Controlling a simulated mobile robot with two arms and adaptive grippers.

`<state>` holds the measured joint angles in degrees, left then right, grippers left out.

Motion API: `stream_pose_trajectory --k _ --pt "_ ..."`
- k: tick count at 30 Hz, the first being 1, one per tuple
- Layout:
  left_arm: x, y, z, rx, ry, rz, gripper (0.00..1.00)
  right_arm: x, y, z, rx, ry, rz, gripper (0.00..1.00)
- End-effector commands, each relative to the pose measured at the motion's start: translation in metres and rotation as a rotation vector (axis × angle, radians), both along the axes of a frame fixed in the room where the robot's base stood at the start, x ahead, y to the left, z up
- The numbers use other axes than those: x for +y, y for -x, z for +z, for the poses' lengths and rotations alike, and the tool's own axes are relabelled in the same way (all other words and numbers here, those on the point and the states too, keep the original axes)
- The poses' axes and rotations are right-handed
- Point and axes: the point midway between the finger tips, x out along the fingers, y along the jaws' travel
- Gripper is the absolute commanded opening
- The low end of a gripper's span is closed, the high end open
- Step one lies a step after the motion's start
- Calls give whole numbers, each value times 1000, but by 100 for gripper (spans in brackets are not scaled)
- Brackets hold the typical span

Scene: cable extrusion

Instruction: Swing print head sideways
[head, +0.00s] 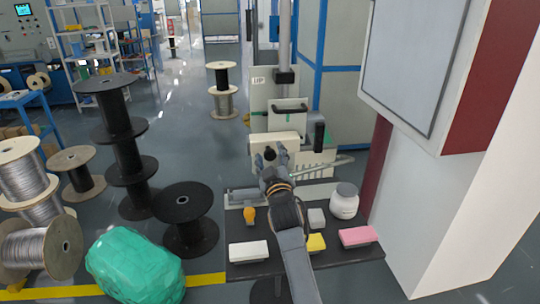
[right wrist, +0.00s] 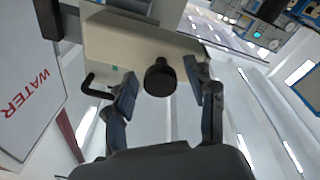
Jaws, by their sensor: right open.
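The print head (head: 274,148) is a cream box on a machine column behind the dark table. It has a black round knob (head: 269,153) on its front. My right gripper (head: 270,162) reaches up to the front of the print head. In the right wrist view the gripper (right wrist: 164,90) is open, with one finger on each side of the black knob (right wrist: 160,78) and gaps showing to both. The print head's cream body (right wrist: 145,45) fills the space behind the knob. My left gripper is not in view.
The dark table (head: 245,270) holds a white jar (head: 344,201), an orange-handled tool (head: 249,215) and several small blocks. Cable spools (head: 187,215) and a green wrapped bundle (head: 135,264) stand at left. A large white cabinet (head: 420,65) rises at right.

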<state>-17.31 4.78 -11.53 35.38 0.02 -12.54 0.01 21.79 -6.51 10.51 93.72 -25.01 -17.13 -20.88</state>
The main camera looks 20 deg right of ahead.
Motion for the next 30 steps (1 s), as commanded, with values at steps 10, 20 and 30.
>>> stream_pose_trajectory --k 10,20,30 --pt "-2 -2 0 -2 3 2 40 15 51 -8 0 -1 1 55" --pt "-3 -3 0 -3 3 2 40 20 69 -9 -1 0 1 55" --pt "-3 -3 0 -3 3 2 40 20 68 -9 -1 0 1 55"
